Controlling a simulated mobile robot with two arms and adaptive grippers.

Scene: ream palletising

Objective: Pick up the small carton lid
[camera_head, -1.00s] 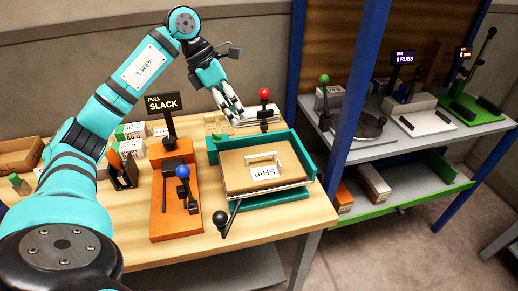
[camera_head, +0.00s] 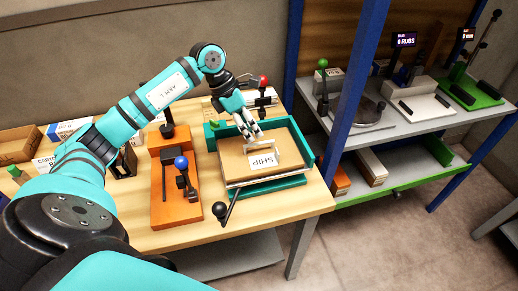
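A brown carton lid (camera_head: 236,165) with a white SHIP label (camera_head: 263,162) and a pale raised handle (camera_head: 290,153) lies flat in a teal tray (camera_head: 306,149) on the wooden table. My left gripper (camera_head: 252,136) points down over the far part of the lid, just behind the handle. Its fingers look apart, with nothing seen between them. Whether the fingertips touch the lid or handle is too small to tell. My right gripper is out of view.
An orange fixture with a blue-knobbed lever (camera_head: 181,163) stands left of the tray. A black-knobbed lever (camera_head: 220,209) sticks out at the tray's front. A red-knobbed lever (camera_head: 263,82) stands behind. A blue post (camera_head: 352,90) and grey shelf (camera_head: 400,132) are at right.

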